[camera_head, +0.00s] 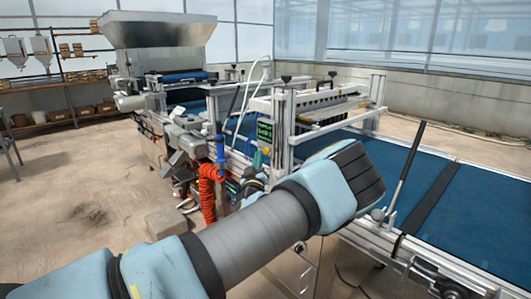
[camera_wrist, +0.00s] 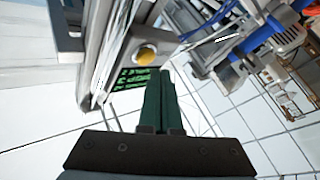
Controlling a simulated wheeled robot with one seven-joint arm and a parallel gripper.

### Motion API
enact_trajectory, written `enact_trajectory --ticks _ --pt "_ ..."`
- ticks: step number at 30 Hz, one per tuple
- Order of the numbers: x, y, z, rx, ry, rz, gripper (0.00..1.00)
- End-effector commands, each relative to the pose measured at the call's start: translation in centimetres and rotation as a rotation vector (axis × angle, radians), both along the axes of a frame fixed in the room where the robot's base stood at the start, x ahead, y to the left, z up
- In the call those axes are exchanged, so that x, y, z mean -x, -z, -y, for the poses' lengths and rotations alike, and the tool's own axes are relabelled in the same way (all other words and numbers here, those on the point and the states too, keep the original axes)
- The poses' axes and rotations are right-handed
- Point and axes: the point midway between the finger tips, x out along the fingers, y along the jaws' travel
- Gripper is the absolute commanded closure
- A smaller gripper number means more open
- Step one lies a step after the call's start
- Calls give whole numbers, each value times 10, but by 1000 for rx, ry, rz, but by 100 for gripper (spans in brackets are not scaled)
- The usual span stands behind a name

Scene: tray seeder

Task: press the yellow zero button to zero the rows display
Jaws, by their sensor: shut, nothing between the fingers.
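The yellow button (camera_wrist: 146,55) is a round dome on the side of a grey metal frame in the wrist view. The display with green digits (camera_wrist: 133,78) is right beside it, and its lower right part is close to my fingers in the picture. My gripper (camera_wrist: 160,73) has its green fingers shut, with nothing between them. The fingertips appear just below and right of the button, with a visible gap. In the head view, the green display (camera_head: 265,131) shows on the machine's near upright. My arm hides much of what lies below it, and I cannot make out the button clearly there.
A blue conveyor belt (camera_head: 450,205) with a black lever (camera_head: 407,168) runs at the right. A coiled orange hose (camera_head: 209,190) hangs left of the display. A metal hopper (camera_head: 158,32) stands behind. The floor at the left is mostly clear.

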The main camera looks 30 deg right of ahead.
Motion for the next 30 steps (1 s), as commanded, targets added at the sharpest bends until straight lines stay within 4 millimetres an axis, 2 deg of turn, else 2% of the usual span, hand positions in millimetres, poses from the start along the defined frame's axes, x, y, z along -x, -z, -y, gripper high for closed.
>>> enact_trajectory --ticks 30 --pt "-2 0 11 1 0 -1 100"
